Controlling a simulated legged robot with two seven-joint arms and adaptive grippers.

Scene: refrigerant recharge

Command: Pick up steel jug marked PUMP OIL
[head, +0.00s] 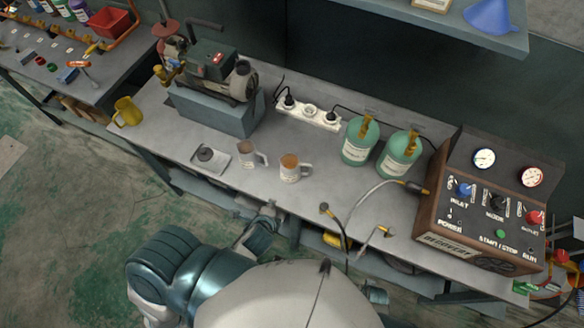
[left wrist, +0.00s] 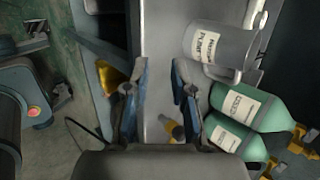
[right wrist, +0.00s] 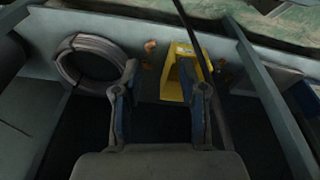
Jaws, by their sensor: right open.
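The steel jug with a white label reading PUMP OIL (left wrist: 205,42) is at the upper right of the left wrist view, its handle toward the green bottles. In the head view two steel jugs stand on the bench, a left one (head: 247,154) and a right one (head: 290,168) with orange-brown contents; their labels are too small to read. My left gripper (head: 268,212) is at the bench's front edge, nearer me than both jugs. In the left wrist view its fingers (left wrist: 158,88) are apart, with the jug outside them. My right gripper (right wrist: 160,90) is open and empty.
Two green bottles (head: 361,142) stand right of the jugs, before a control box (head: 485,205). A small scale (head: 208,157) lies left of them, and a pump on a grey block (head: 217,108) stands behind. A hose coil (right wrist: 90,65) and a yellow object (right wrist: 180,75) face my right gripper.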

